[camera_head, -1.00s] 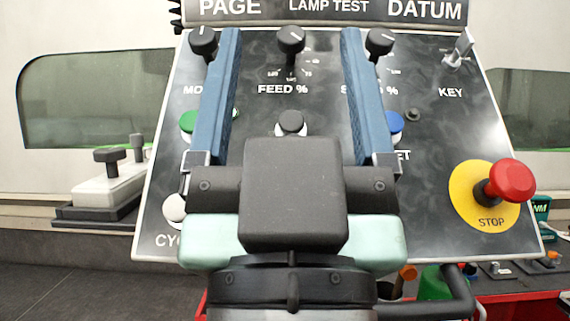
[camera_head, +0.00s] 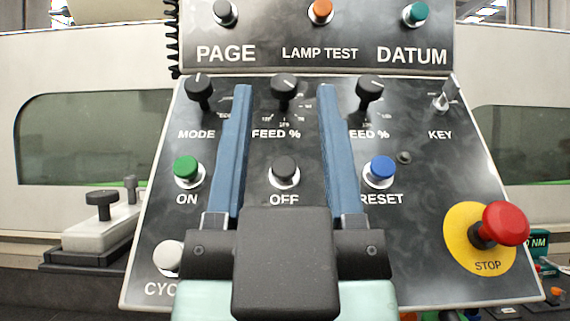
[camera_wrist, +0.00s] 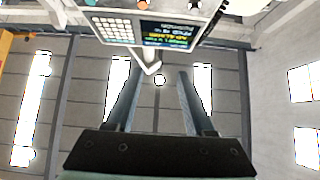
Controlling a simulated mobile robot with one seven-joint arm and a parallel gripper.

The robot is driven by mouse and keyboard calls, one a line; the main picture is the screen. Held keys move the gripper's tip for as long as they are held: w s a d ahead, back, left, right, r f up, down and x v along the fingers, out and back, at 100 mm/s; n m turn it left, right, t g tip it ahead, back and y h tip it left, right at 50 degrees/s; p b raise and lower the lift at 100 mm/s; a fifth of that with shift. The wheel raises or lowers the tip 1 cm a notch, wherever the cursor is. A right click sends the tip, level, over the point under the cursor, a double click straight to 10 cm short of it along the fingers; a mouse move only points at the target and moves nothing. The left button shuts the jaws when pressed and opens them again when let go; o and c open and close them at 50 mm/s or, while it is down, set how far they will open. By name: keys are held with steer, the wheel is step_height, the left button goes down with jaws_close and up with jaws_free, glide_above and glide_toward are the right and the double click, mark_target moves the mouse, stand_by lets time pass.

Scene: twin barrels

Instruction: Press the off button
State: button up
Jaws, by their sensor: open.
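The off button (camera_head: 285,170) is a black round push button in a light collar. It sits above the OFF label on the black control panel (camera_head: 430,260). In the head view my gripper (camera_head: 283,90) is open, with its two blue fingers pointing up the picture. The off button shows between the fingers, and nothing is held. I cannot tell how far the fingers are from the panel. The wrist view shows the open fingers (camera_wrist: 155,73) below a screen and keypad, with no off button that I can make out.
The green ON button (camera_head: 186,168) is left of the fingers and the blue RESET button (camera_head: 382,169) right. Black knobs (camera_head: 283,88) stand above. A red STOP button (camera_head: 506,223) juts out at right. A white CYCLE button (camera_head: 169,256) is lower left.

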jaws_close()
stand_by(1.4)
